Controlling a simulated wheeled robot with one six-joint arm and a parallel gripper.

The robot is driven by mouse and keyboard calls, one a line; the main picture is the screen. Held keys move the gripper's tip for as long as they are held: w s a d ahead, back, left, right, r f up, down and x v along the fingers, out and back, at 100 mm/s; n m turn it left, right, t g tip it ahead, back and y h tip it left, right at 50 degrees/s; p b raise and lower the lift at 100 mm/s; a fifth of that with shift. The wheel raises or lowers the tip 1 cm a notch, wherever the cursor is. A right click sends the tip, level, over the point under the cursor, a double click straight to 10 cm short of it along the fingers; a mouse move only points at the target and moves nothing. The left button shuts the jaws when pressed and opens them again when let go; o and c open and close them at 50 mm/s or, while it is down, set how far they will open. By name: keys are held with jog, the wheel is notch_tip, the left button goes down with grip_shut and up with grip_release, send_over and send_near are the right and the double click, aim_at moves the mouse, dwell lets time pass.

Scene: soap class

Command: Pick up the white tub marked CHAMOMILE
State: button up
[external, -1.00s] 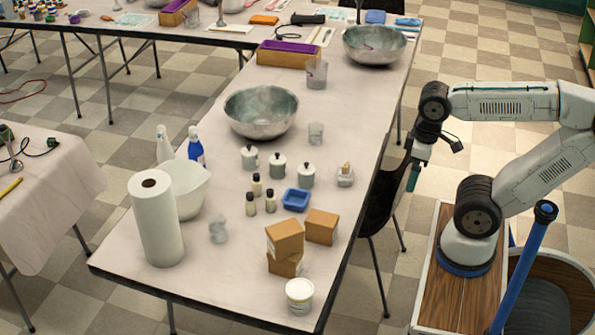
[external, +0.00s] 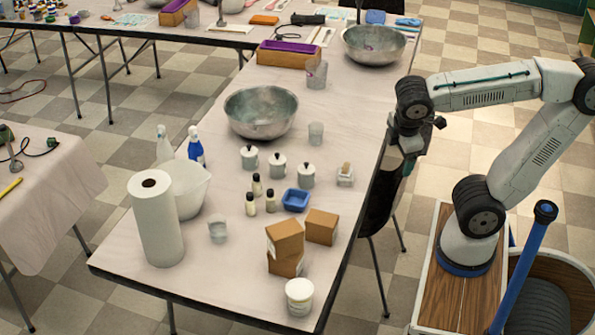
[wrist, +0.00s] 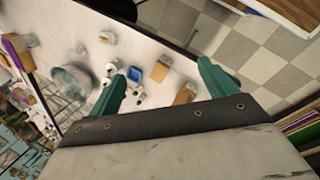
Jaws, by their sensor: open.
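A white tub (external: 299,297) stands upright at the front right corner of the long table in the external view. Its lettering is too small to read. I cannot make it out in the wrist view. My gripper (external: 407,164) hangs by the right edge of the table, well behind the tub and to its right, apart from it. In the wrist view my gripper (wrist: 161,84) shows two green fingers spread wide with nothing held between them.
Stacked brown boxes (external: 285,239) stand just behind the tub, with another box (external: 321,227) beside them. A paper towel roll (external: 156,220), a blue tray (external: 296,200) and several lidded jars stand farther off. A dark chair (external: 380,200) is against the table's right edge.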

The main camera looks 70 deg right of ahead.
jog(key=w+a+n+t+h, duration=0.4)
jog(key=w+a+n, duration=0.5)
jog(key=n, duration=0.3)
jog(key=w+a+n+t+y, duration=0.25)
jog(key=a+n+t, duration=0.45)
jog(key=a+n, duration=0.85)
jog(key=m, duration=0.3)
send_near(300, 296)
jog(key=d+f, duration=0.1)
jog(key=w+d+f, duration=0.2)
jog(key=shift+d+f, duration=0.35)
jog(key=shift+f, duration=0.05)
jog(key=shift+w+f, duration=0.1)
jog(key=shift+f, duration=0.25)
jog(key=shift+w+f, duration=0.2)
jog(key=x, duration=0.7)
jog(key=shift+w+a+r, duration=0.15)
jog(key=shift+w+r, duration=0.15)
jog(key=shift+w, duration=0.05)
